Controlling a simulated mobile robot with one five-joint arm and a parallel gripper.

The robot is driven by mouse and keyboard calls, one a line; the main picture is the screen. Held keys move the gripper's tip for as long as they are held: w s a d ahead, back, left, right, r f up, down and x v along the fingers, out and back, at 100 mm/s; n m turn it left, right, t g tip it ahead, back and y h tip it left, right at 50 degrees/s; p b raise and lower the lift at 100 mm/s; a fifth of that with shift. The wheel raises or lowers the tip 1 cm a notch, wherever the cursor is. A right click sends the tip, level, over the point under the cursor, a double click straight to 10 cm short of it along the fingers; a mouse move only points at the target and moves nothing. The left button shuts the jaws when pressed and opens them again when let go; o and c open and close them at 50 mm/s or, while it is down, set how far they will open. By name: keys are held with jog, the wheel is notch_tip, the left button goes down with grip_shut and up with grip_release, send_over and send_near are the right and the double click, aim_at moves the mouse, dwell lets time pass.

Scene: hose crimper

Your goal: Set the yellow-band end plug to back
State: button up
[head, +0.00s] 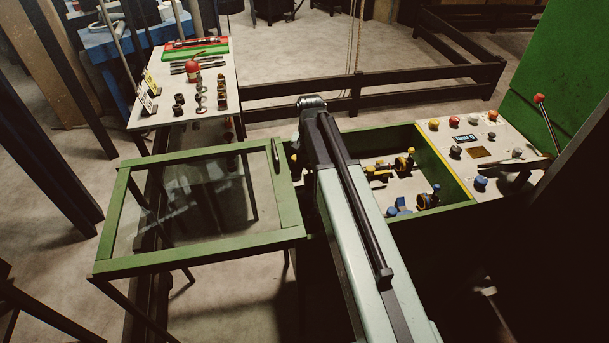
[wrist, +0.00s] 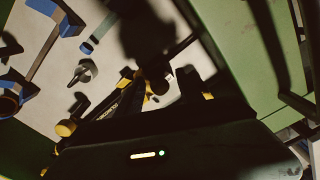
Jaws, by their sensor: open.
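In the head view a yellow-banded plug (head: 402,164) sits in a yellow holder inside the green-walled box, right of my arm. Which way it is set is too small to tell. My gripper (wrist: 160,80) shows in the wrist view with its dark fingers apart over the box floor. Yellow and dark parts (wrist: 150,86) show between and behind the fingers, partly hidden and in shadow; I cannot tell if they touch.
A blue-and-orange banded part (head: 428,200) stands nearer in the box, by a blue holder (head: 398,208). A small knob (wrist: 82,72) stands on the box floor. A glass-paned green lid (head: 200,200) lies open at left. A control panel (head: 480,145) is at right.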

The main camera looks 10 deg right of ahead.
jog(key=shift+r, duration=0.1)
grip_shut()
dwell(1.3)
